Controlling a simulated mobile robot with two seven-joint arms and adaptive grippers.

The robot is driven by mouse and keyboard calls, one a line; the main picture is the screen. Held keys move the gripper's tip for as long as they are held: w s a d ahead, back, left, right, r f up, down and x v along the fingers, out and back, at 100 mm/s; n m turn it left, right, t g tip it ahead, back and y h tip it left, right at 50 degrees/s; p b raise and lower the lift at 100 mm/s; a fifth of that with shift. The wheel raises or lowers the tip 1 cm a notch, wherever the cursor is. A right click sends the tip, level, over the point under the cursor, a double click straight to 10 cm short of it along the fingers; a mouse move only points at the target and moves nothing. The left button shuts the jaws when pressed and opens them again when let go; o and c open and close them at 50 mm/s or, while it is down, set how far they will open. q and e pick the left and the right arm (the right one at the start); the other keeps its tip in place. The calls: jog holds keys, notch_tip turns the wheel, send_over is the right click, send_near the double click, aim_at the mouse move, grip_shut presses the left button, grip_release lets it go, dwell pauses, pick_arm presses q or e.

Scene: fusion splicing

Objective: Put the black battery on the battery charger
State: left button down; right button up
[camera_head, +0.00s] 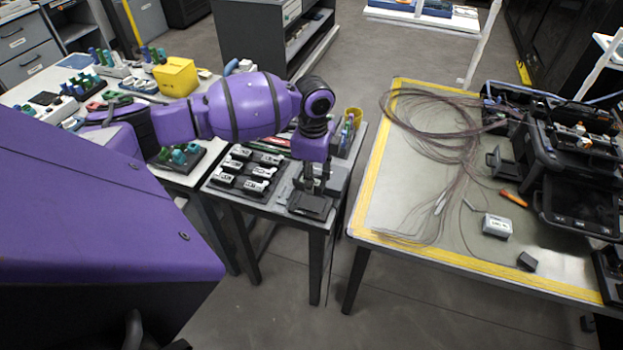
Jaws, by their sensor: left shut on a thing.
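My left gripper (314,187) points down over the right front part of the small grey table. It is shut on a small dark thing, which looks like the black battery, though the fingers hide most of it. Directly below is a dark, flat block (308,207) near the table's front edge, which looks like the battery charger. I cannot tell whether the battery touches it. My right gripper is out of view.
Left of my gripper, a black rack (226,190) holds several white-and-grey pieces. The yellow-edged table (400,190) on the right bears cables, a white box (497,226), a small dark block (527,261) and an orange tool (513,198). A floor gap separates the tables.

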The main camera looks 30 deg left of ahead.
pick_arm(q)
jog(key=shift+w, duration=0.1)
jog(key=shift+w+d+f+m+b, duration=0.15)
jog(key=shift+f+m+b, duration=0.2)
jog(key=shift+f, duration=0.35)
jog(key=shift+f+b, duration=0.4)
jog(key=shift+f, duration=0.4)
jog(key=shift+f+b, duration=0.5)
jog(key=shift+f, duration=1.55)
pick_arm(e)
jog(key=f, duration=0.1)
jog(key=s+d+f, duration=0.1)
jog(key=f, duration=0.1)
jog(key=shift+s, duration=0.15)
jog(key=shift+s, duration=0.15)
